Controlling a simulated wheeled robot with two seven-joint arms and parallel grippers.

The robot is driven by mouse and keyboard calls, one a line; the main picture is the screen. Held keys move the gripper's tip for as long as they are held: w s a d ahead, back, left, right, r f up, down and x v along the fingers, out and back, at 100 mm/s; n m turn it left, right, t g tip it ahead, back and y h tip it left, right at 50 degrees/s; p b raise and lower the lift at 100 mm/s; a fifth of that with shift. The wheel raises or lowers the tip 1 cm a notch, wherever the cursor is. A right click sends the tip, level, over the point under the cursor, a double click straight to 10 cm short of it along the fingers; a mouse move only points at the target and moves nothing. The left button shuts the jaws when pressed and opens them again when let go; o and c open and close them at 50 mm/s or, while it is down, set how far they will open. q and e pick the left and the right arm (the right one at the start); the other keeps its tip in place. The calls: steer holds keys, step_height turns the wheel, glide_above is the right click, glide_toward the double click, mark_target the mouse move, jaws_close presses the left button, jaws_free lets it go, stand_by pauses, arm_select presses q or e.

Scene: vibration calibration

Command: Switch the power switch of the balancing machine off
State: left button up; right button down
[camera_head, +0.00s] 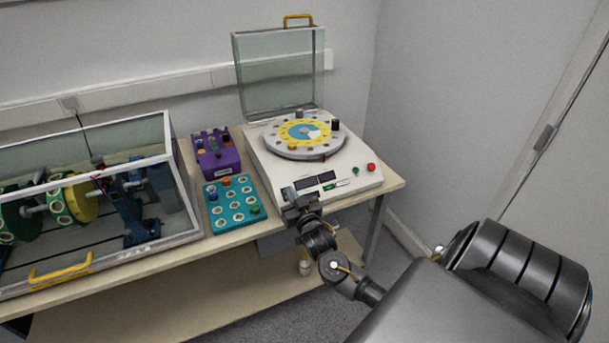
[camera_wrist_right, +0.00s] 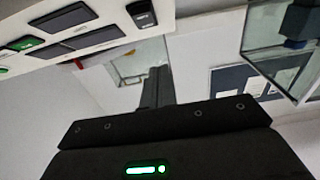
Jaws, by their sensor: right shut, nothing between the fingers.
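The balancing machine (camera_head: 270,160) is a white box with a round yellow-and-blue disc (camera_head: 302,133) on top and a raised clear lid (camera_head: 280,75). Its sloped front panel carries dark displays (camera_head: 327,177), a green button (camera_head: 355,170) and a red button (camera_head: 371,167). In the right wrist view a black rocker switch (camera_wrist_right: 142,14), likely the power switch, sits on the panel beside the displays (camera_wrist_right: 62,17). I cannot tell its position. My right gripper (camera_head: 297,192) is shut and empty at the panel's front-left corner, hiding part of it; its fingers (camera_wrist_right: 158,88) appear just short of the switch. My left gripper is out of view.
A teal tray (camera_head: 218,221) with round sockets and a purple block (camera_head: 228,165) stand left of the machine. A clear case (camera_head: 190,235) with a yellow handle (camera_head: 60,268) covers the table's left. A wall stands close on the right.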

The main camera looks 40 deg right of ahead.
steer(key=r+b+v, duration=0.1)
steer(key=v, duration=0.8)
steer(key=shift+r, duration=0.25)
steer(key=shift+s, duration=0.1)
step_height(320, 180, down, 19)
steer(key=s+a+n+g+y, duration=0.1)
steer(key=n+g+y, duration=0.1)
steer(key=n+g, duration=0.15)
steer(key=s+a+f+n+g+y, duration=0.1)
steer(key=s+f+g, duration=0.1)
steer(key=s+f, duration=0.5)
steer(key=s+a+f+n+g+y, duration=0.1)
steer(key=s+a+f+g, duration=0.15)
steer(key=f, duration=0.85)
steer(key=s+a+f+g, duration=0.3)
steer(key=s+f, duration=0.3)
steer(key=s, duration=0.4)
steer(key=s+a+f+g+y, duration=0.1)
steer(key=s+a+f+g, duration=0.1)
steer(key=s+f, duration=0.4)
steer(key=s+a+f+g+y, duration=0.1)
steer(key=s+a+f+g, duration=0.2)
steer(key=s, duration=1.2)
step_height(320, 180, down, 3)
steer(key=shift+a+f+n+g, duration=0.15)
steer(key=shift+a+n+g, duration=0.15)
steer(key=shift+a+n, duration=0.1)
